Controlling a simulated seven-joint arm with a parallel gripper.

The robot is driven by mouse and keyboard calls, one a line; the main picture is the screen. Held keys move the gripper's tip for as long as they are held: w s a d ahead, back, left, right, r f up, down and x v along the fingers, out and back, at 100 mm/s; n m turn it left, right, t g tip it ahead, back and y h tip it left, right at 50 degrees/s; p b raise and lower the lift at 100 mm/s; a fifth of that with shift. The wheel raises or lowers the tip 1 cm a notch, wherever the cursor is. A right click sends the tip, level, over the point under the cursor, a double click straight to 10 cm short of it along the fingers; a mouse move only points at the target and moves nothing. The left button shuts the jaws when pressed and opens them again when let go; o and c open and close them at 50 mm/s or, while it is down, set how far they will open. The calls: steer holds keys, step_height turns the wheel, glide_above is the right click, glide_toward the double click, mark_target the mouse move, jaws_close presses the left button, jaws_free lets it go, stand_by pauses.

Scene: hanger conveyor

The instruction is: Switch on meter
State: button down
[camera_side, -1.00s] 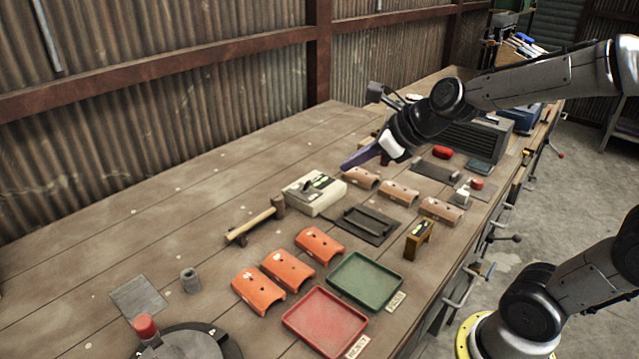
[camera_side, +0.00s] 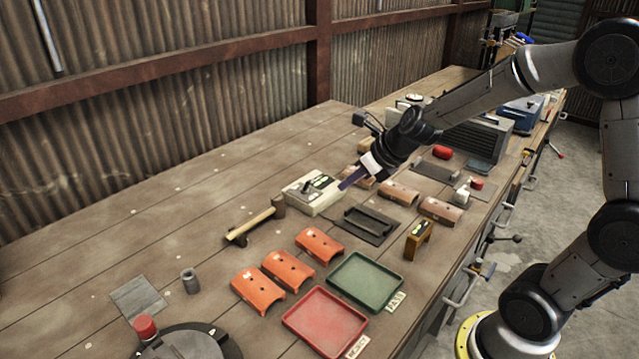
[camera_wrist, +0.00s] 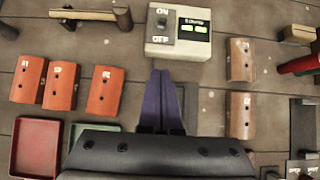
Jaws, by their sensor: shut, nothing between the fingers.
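The meter is a cream box (camera_side: 314,192) with a black toggle switch (camera_wrist: 161,24) on its top face, beside ON and OFF lettering. My gripper (camera_side: 345,186) has purple fingers pressed together and empty. Its tips are close beside the meter's right side in the side view. In the wrist view my fingertips (camera_wrist: 161,74) point at the meter's near edge, below the switch. I cannot tell whether they touch the box.
Several orange curved tiles (camera_side: 288,268) and tan ones (camera_side: 399,192) lie nearby. A black tray (camera_side: 366,225), a red tray (camera_side: 325,322) and a green tray (camera_side: 365,281) are in front. The bench's left part is mostly clear.

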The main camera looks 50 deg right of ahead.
mark_target(307, 189)
steer(key=x, duration=0.7)
steer(key=shift+w+f, duration=0.1)
steer(key=shift+f, duration=0.05)
steer(key=shift+w+r, duration=0.4)
steer(key=shift+w, duration=0.5)
steer(key=shift+w+r, duration=0.4)
steer(key=shift+w, duration=0.5)
steer(key=shift+w+r, duration=0.85)
steer(key=shift+w, duration=0.35)
steer(key=shift+r, duration=0.15)
steer(key=shift+r, duration=0.65)
steer(key=shift+s, duration=0.1)
